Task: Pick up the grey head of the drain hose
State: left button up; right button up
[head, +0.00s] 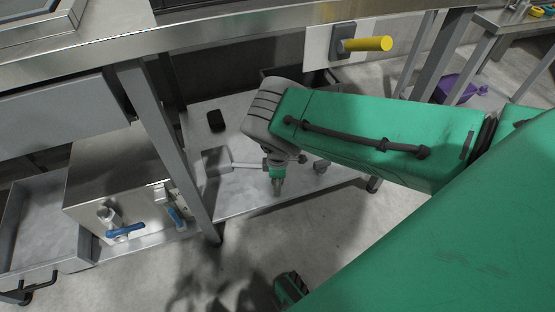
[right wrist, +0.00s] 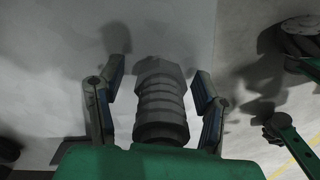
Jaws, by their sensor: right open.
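The grey head of the drain hose (right wrist: 160,100), a ribbed fitting with a wider, faceted far end, fills the middle of the right wrist view. My right gripper (right wrist: 158,72) is open, with one finger on each side of the head. A gap shows between the head and each finger, so it is not gripped. The near end of the head is hidden by the green gripper body. In the head view my right arm reaches under the steel table, and I cannot clearly make out the hose head there. My left gripper is not in view.
The steel table (head: 225,40) and its leg (head: 165,150) stand close to my right arm. Below are a low metal shelf (head: 240,204) with a black object (head: 216,120), and a steel box (head: 105,190) with a blue-handled valve (head: 125,230). A yellow handle (head: 370,44) sticks out above.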

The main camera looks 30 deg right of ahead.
grip_shut()
jog(key=shift+r, duration=0.2)
